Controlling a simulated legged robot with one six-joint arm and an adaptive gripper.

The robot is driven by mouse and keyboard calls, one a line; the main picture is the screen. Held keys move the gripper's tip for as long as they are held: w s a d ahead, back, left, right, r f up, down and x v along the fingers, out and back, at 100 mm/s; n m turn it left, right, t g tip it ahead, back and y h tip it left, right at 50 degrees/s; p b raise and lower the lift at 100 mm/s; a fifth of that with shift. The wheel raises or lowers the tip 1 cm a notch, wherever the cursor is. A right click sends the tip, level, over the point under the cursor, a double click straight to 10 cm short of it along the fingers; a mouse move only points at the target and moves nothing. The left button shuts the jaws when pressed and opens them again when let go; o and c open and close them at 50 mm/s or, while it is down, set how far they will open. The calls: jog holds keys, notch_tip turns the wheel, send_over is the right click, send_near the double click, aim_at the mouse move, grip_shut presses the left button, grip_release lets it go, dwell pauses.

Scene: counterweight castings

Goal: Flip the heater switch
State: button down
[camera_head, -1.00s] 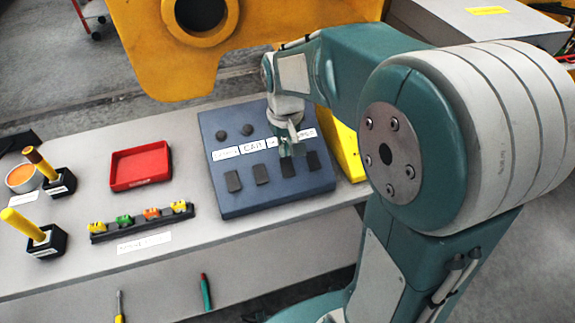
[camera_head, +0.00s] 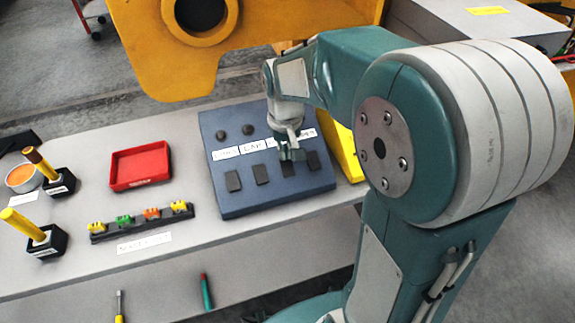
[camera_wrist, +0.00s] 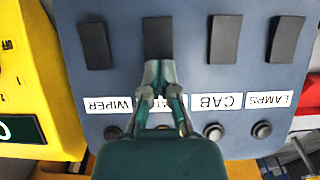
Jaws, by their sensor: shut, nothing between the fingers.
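The blue control panel (camera_head: 235,202) lies on the bench and carries a row of dark rocker switches. In the wrist view it (camera_wrist: 190,72) appears upside down, with labels WIPER, a partly hidden one ending in ATER, CAB and LAMPS. The heater switch (camera_wrist: 158,32) sits in line with the partly hidden label. My gripper (camera_wrist: 158,66) is shut and empty, its tips over the label-side end of that switch. Whether they touch it I cannot tell.
The wiper switch (camera_wrist: 95,45) and cab switch (camera_wrist: 224,38) flank the heater switch closely. Round dark knobs (camera_head: 220,134) line the panel's far side. A yellow box (camera_head: 346,150) stands beside the panel. A red tray (camera_head: 141,186) and a fuse strip (camera_head: 140,222) lie left.

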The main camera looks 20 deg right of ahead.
aim_at(286, 163)
jog(key=shift+f, duration=0.35)
jog(key=shift+r, duration=3.5)
jog(key=shift+s+r, duration=0.25)
jog(key=shift+s, duration=0.05)
jog(key=s+r+t, duration=0.3)
jog(key=s+t, duration=0.2)
jog(key=s, duration=1.1)
jog(key=shift+t, duration=0.3)
